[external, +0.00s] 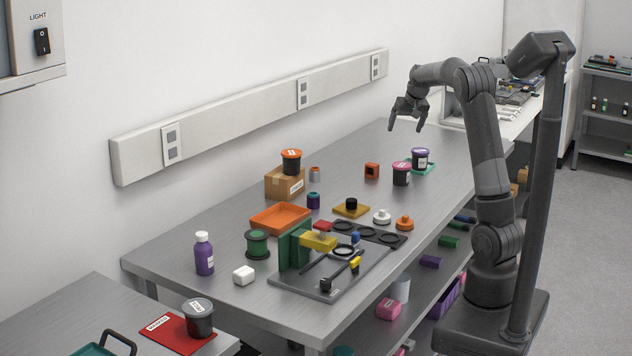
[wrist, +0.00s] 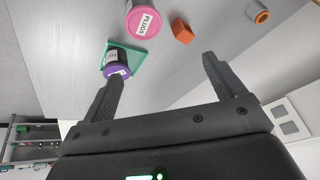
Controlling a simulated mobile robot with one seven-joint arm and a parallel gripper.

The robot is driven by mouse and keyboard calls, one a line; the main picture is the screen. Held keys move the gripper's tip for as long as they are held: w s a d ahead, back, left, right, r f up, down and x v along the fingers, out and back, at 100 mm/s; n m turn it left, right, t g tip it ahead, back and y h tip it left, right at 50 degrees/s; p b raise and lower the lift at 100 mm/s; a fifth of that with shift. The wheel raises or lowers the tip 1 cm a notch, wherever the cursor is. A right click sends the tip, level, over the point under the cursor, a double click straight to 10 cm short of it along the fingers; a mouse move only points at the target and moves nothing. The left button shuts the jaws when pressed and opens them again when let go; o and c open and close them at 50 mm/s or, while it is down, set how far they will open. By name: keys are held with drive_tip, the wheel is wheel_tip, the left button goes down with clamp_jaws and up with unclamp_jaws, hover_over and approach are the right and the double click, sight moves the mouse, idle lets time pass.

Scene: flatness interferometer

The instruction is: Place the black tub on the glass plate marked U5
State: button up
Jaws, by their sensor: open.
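A dark tub with a black lid (external: 198,318) and white label stands at the lower left, on or against a labelled red mat (external: 168,335); the label's words are too small to read. No U5 marking is readable. A flat green plate (external: 430,169) lies at the back of the bench, partly under a purple-lidded tub (external: 420,158); this plate (wrist: 137,60) and tub (wrist: 117,70) also show in the wrist view. My gripper (external: 406,125) is open and empty, raised above the far bench, well away from the black-lidded tub. Its fingers show in the wrist view (wrist: 163,72).
A pink-lidded tub (external: 401,173) labelled PLUGS stands beside the green plate. A purple bottle (external: 204,254), orange tray (external: 280,218) and grey fixture (external: 345,289) crowd the front bench. Bare bench lies mid-right.

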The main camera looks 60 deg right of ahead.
drive_tip(key=s+a+r+n+y, duration=0.1)
drive_tip(key=s+a, duration=0.2)
drive_tip(key=a, duration=0.6)
drive_tip(key=s+a+r+n+t, duration=0.1)
drive_tip(key=s+a+r+n, duration=0.1)
drive_tip(key=a, duration=0.6)
drive_tip(key=s+a+r+n+y, duration=0.1)
drive_tip(key=s+a, duration=0.2)
drive_tip(key=a, duration=0.6)
drive_tip(key=s+a+f+n, duration=0.2)
drive_tip(key=s+a+f, duration=0.1)
drive_tip(key=s+a, duration=0.4)
drive_tip(key=s+a+f+n, duration=0.2)
drive_tip(key=s+a+n, duration=0.1)
drive_tip(key=s+a, duration=0.5)
drive_tip(key=shift+f+t, duration=0.3)
drive_tip(key=shift+f, duration=0.1)
